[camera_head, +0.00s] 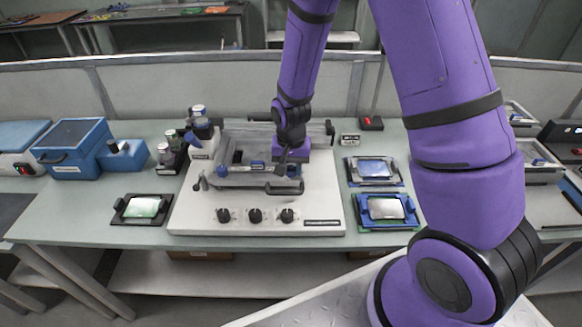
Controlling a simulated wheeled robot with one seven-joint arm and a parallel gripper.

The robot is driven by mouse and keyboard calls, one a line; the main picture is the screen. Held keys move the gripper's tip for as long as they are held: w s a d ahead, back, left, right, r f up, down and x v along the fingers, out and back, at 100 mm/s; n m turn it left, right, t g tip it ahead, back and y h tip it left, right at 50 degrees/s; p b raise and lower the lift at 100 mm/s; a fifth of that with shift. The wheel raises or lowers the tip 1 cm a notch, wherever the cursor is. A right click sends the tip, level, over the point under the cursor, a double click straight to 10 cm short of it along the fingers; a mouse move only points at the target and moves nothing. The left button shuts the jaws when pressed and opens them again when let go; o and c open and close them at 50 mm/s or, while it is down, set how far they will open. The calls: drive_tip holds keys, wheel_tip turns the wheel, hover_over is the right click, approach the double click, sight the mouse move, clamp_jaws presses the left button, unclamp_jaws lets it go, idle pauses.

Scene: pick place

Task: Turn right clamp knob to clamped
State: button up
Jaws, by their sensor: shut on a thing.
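A pale fixture board (200,218) lies on the table with a grey clamp frame (250,180) on it. A small blue right clamp knob (292,171) shows at the frame's right side. My gripper (284,163) reaches down from above to this right knob and is shut on it. The fingers and wrist partly hide the knob, so its turned angle cannot be read.
Several black dials (255,215) line the board's front. Blue-framed trays (388,211) lie to the right, and a black-framed tray (142,208) to the left. Bottles (200,130) stand behind the frame's left side. Blue boxes (75,147) stand far left. Some table between them is bare.

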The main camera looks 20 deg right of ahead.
sight(291, 168)
drive_tip(key=n, duration=0.4)
drive_tip(key=shift+n, duration=2.8)
drive_tip(key=o, duration=0.9)
wheel_tip(291, 168, up, 11)
drive_tip(key=shift+f, duration=0.1)
